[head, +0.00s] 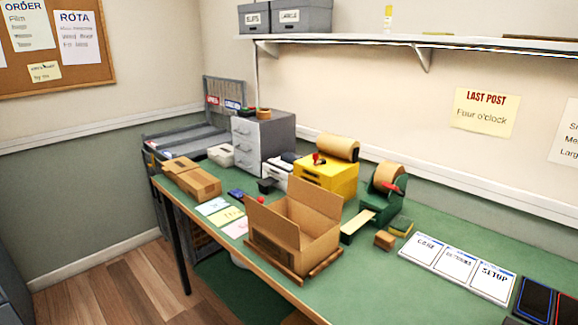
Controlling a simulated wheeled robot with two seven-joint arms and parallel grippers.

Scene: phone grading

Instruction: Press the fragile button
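No button marked "fragile" can be read in this view. A yellow machine (326,178) with a brown roll on top stands at the back of the green table, and a small red part (317,159) shows on its upper face. A small round red thing (232,200) shows by the left side of the open cardboard box (293,240). I cannot tell whether either red part is the fragile button. Neither of my grippers is in the picture.
A green tape dispenser (379,208) stands right of the yellow machine. Grey drawers (262,140), closed cartons (190,180) and coloured cards (229,215) lie to the left. White cards (460,265) lie to the right. The green table (370,285) is clear at the front right.

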